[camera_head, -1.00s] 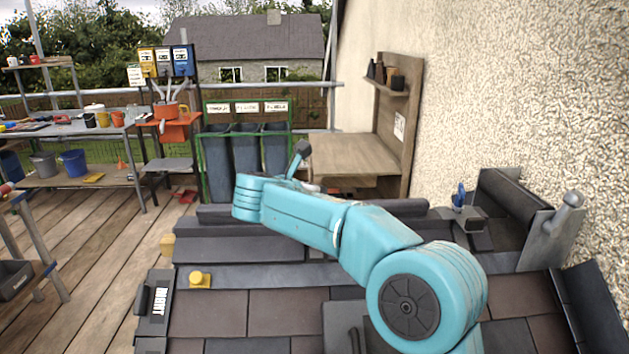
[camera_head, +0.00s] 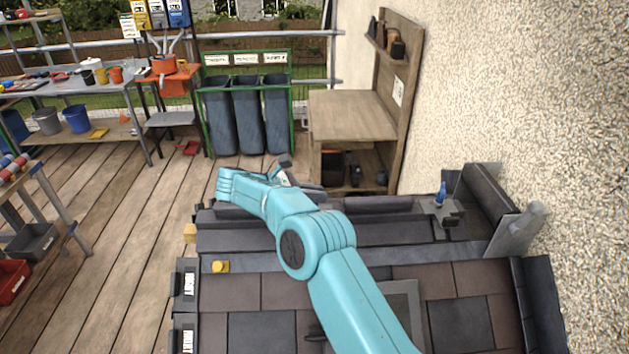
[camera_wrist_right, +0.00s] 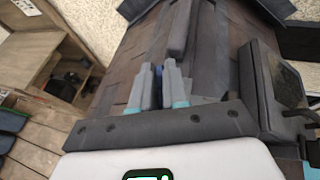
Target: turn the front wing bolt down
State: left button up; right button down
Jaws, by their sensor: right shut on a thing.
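My right arm reaches in from the bottom of the head view, and its gripper (camera_head: 286,174) is at the roof's far edge. In the right wrist view, the two grey fingers (camera_wrist_right: 158,80) are close together. A small blue piece, which I take for the front wing bolt (camera_wrist_right: 158,71), shows between their tips; the fingers hide most of it. In the head view that bolt is hidden. Another blue wing-shaped piece (camera_head: 441,194) stands upright on a dark bracket at the roof's right, apart from the gripper. My left gripper is not in view.
Brown and dark tiles (camera_head: 262,331) cover the roof, with a yellow knob (camera_head: 220,266) at left. A wooden bench (camera_head: 350,115) and dark bins (camera_head: 248,120) stand beyond. A rough wall (camera_head: 500,100) bounds the right. Bare deck (camera_head: 120,250) lies at left.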

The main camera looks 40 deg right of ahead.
jog(key=shift+d+r+m+g, duration=0.1)
jog(key=shift+r+m+g, duration=0.2)
jog(key=shift+r, duration=0.05)
jog(key=c, duration=1.3)
grip_release()
jog(key=shift+o, duration=0.4)
jog(key=shift+f, duration=0.1)
